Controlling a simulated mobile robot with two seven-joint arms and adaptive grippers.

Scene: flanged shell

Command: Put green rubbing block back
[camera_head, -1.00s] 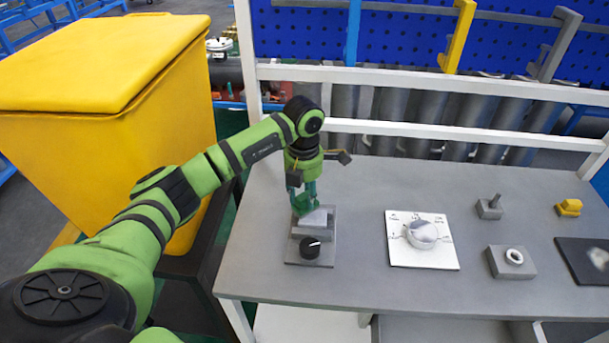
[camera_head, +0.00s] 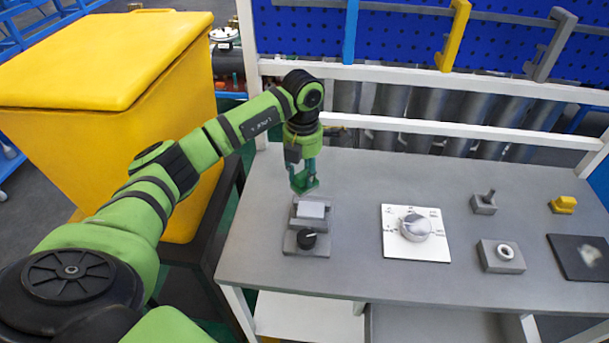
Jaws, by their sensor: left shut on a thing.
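My left gripper (camera_head: 304,184) points down over the left part of the grey table, just behind a grey fixture (camera_head: 290,242). It is shut on a dark green piece, which I take to be the green rubbing block (camera_head: 303,180); the fingers are also green, so its outline is hard to tell apart. The fixture carries a pale block-shaped top (camera_head: 312,210) and a black knob (camera_head: 306,239) in front. The green piece appears apart from the pale top. My right gripper is out of view.
A white plate with a round silver dial (camera_head: 415,229) lies mid-table. Further right are a grey block with a ring (camera_head: 502,254), a small grey post block (camera_head: 484,204), a yellow piece (camera_head: 563,204) and a black plate (camera_head: 566,258). A yellow bin (camera_head: 100,130) stands left.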

